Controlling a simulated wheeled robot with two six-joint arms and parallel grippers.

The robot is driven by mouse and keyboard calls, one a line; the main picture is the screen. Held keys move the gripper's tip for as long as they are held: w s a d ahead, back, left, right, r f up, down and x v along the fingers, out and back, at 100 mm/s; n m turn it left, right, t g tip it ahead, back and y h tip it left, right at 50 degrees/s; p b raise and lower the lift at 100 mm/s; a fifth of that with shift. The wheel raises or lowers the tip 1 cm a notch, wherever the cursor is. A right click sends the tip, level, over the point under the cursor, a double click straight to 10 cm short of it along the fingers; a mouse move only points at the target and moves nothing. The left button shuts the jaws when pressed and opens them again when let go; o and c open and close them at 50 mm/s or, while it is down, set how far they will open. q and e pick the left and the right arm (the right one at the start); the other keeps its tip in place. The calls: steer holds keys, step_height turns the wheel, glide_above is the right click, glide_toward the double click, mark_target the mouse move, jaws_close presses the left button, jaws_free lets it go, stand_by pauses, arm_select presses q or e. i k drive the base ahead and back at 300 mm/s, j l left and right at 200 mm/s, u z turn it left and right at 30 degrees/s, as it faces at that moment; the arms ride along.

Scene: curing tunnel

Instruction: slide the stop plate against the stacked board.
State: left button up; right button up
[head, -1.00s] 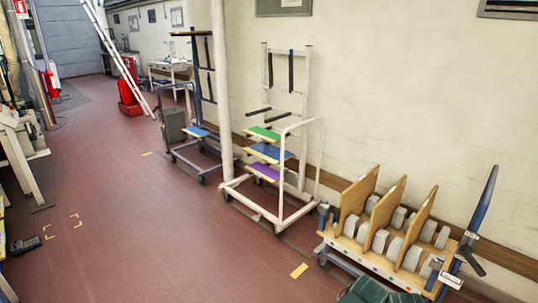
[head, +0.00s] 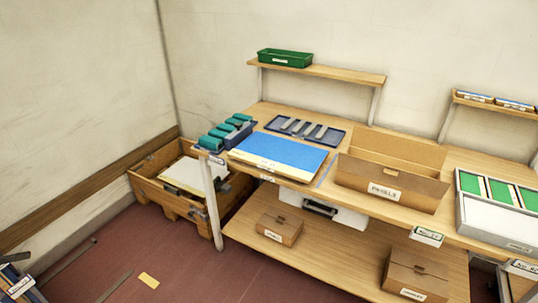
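Neither of my grippers is in the head view. I cannot pick out a stop plate for certain. A flat blue board (head: 278,150) lies on the near left part of a wooden workbench (head: 328,175), with a pale, yellowish layer showing along its front edge. Whether it is the stacked board of the task, I cannot tell. Left of it is a rack with several teal blocks (head: 222,135). Behind it lies a dark blue tray (head: 305,131) with grey bars.
An open cardboard box (head: 390,186) labelled "PANELS" stands right of the blue board. A grey tray of green panels (head: 496,222) is at the far right. A wooden crate (head: 160,190) stands on the floor to the left. Open red floor (head: 130,265) lies in front.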

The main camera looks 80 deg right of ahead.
mark_target(243, 130)
steer(key=l+z, duration=0.2)
steer(key=z, duration=0.2)
steer(key=i+l+z, duration=0.15)
steer(key=z, duration=0.25)
steer(key=i+l+z, duration=0.2)
steer(key=i+l, duration=0.35)
steer(key=l, duration=0.25)
steer(key=i+l+z, duration=0.25)
steer(key=i+l, duration=0.35)
steer(key=l, duration=0.15)
